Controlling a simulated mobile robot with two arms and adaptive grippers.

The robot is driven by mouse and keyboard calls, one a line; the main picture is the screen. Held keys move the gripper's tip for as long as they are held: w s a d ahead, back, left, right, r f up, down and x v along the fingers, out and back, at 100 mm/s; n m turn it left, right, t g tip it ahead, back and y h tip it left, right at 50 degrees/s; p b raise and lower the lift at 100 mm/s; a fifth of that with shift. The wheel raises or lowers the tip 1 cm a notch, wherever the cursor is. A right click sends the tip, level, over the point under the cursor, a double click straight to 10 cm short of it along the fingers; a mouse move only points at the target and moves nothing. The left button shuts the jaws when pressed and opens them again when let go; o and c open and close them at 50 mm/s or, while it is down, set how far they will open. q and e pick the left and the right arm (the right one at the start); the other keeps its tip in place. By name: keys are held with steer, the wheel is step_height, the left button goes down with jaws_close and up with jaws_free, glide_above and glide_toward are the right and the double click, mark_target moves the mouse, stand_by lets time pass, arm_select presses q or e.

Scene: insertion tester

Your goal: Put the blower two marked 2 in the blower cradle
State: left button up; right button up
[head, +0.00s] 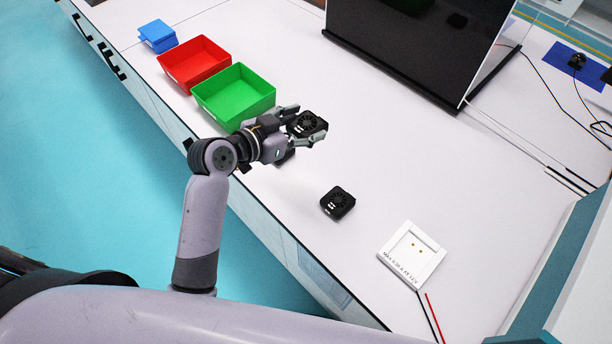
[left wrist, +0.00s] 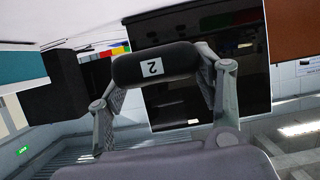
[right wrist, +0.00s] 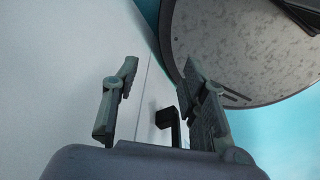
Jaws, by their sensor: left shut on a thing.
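My left gripper (head: 305,124) is shut on a black blower (head: 308,122) and holds it above the table, near the green bin. In the left wrist view the blower (left wrist: 155,64) shows a white label reading 2 between the fingers. A second black blower (head: 338,202) lies on the white table, in front of the held one and to the right; its number is too small to read. The blower cradle (head: 433,262), a white square tray with lettering on its front edge, sits on the table at the lower right and looks empty. My right gripper (right wrist: 165,85) is open and empty.
A green bin (head: 234,103), a red bin (head: 199,68) and a blue bin (head: 158,38) stand in a row at the back left. A black screen (head: 400,50) stands at the back. Red and black wires (head: 432,315) run from the cradle. The table between blower and screen is clear.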

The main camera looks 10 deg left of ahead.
arm_select(q)
glide_above(303, 181)
step_height(303, 181, down, 15)
steer(key=shift+r, duration=0.2)
steer(key=shift+f, duration=2.35)
steer(key=shift+f+b, duration=0.25)
steer(key=shift+b, duration=0.15)
steer(key=o, duration=1.1)
steer(key=shift+o, duration=0.2)
steer(key=shift+r, duration=0.1)
